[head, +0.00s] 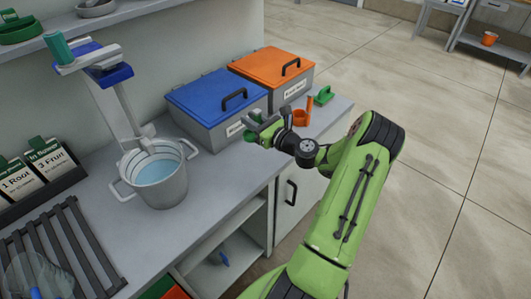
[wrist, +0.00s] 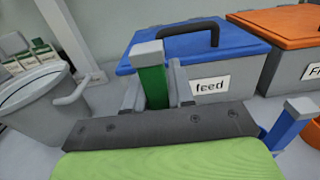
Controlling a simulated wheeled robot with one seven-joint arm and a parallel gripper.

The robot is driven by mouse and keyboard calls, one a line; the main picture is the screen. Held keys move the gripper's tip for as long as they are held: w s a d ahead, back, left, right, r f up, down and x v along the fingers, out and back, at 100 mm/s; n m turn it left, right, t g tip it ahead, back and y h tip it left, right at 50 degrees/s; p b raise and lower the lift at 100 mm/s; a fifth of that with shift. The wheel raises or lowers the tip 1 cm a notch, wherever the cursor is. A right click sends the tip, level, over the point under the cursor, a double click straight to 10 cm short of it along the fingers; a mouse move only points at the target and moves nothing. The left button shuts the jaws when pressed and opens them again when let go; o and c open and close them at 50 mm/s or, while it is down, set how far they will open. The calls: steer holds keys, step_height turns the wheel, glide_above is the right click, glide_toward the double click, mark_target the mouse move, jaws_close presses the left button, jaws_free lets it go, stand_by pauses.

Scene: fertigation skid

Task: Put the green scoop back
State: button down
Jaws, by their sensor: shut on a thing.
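My gripper (head: 262,132) is above the counter, in front of the blue-lidded bin. It is shut on an upright green handle with a pale grey end (wrist: 152,78), which I take as the green scoop's handle. The scoop's bowl is hidden in the wrist view, and only bits of green show at the jaws in the head view. A low green piece (head: 323,96) lies near the counter's right end, apart from the gripper; its exact form is too small to tell.
An orange scoop-like piece (head: 302,117) with an upright handle stands right of my gripper. Bins with blue (head: 215,92) and orange (head: 270,65) lids stand behind. A water bucket (head: 158,180) stands left. A blue upright piece (wrist: 291,124) is at right in the wrist view.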

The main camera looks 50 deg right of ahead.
mark_target(253, 138)
step_height(253, 138, down, 9)
steer(key=shift+a+r+b, duration=0.1)
steer(key=shift+r+b, duration=0.1)
steer(key=shift+b, duration=1.05)
steer(key=c, duration=1)
jaws_free()
steer(key=shift+o, duration=0.2)
